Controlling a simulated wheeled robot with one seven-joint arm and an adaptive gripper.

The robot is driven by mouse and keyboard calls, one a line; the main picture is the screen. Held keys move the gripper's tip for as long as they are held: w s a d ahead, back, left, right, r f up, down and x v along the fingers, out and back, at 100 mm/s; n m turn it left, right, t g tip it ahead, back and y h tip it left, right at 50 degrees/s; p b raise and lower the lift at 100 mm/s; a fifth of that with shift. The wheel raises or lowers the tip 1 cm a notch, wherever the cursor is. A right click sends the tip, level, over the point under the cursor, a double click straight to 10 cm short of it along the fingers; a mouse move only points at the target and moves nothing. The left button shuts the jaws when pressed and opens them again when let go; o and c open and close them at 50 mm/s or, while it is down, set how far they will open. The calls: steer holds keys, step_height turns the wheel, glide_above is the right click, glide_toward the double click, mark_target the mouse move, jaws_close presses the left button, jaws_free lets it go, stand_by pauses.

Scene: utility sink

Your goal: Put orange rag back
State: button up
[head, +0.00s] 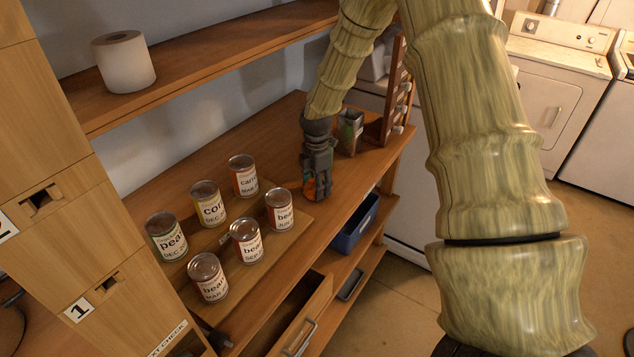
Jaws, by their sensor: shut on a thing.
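My gripper (318,192) points down at the wooden shelf top, to the right of the cans. It is shut on a small orange thing (309,187), which seems to be the orange rag. Only a small part of it shows, with a bit of teal beside it. The gripper fingers hide the rest, and I cannot tell whether it touches the shelf.
Several labelled cans (246,241) stand on a wooden board (301,236) to the left. A small greenish container (350,131) stands close behind the gripper. A drawer (305,318) is open below, and a blue bin (355,226) sits on the lower shelf. A paper roll (124,63) stands above.

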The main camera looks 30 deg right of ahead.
steer(key=shift+f, duration=0.15)
steer(key=o, duration=0.9)
steer(key=shift+o, duration=0.2)
step_height(320, 180, up, 12)
steer(key=b, duration=0.4)
steer(key=shift+w, duration=0.1)
